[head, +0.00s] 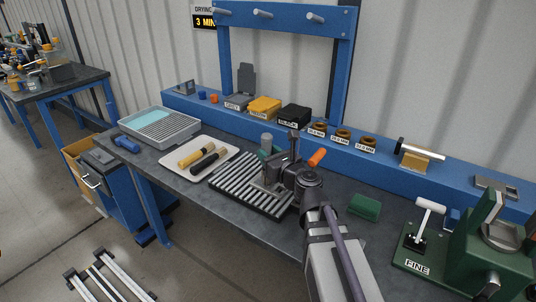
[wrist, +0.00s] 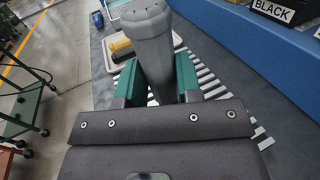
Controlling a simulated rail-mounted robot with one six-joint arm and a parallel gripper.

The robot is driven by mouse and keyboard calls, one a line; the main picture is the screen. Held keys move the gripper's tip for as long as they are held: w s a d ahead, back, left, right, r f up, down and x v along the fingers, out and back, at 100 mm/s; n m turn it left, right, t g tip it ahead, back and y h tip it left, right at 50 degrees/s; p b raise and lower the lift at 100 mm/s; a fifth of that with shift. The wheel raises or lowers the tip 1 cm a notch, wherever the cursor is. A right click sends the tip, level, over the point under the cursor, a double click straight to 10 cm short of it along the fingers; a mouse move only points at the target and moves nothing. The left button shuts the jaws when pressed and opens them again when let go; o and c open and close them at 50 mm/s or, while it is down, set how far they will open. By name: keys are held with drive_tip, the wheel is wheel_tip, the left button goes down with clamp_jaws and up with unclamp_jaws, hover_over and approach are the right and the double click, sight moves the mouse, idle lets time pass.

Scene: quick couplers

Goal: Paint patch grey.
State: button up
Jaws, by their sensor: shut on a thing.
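My gripper (wrist: 157,88) has green fingers and is shut on a grey, round-ended cylinder (wrist: 145,30). The same cylinder's top shows in the head view (head: 266,140), above the slatted rack (head: 231,183). Its lower end is hidden. A yellow cylinder (head: 196,153) and a black one (head: 205,161) lie on a pale tray (head: 172,159) to the left. On the blue ledge stand a grey labelled holder (head: 238,101), a yellow one (head: 264,106) and a black one (head: 294,115). I cannot make out the patch for certain.
A grey tray with a light blue area (head: 157,123) lies at the left of the bench. A clamp-like device with an orange handle (head: 317,157) is close to my gripper. A green block (head: 365,207) and a green machine marked FINE (head: 418,267) stand to the right.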

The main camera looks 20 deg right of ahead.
sight(265, 138)
drive_tip(key=shift+w+a, duration=0.15)
drive_tip(key=shift+w, duration=0.05)
idle(0.9)
drive_tip(key=r+p, duration=0.2)
drive_tip(key=w+a+r+p, duration=0.1)
drive_tip(key=r+p, duration=0.1)
drive_tip(key=w+r+p, duration=0.1)
drive_tip(key=r+p, duration=0.1)
drive_tip(key=shift+a, duration=0.4)
drive_tip(key=shift+f, duration=0.2)
idle(0.4)
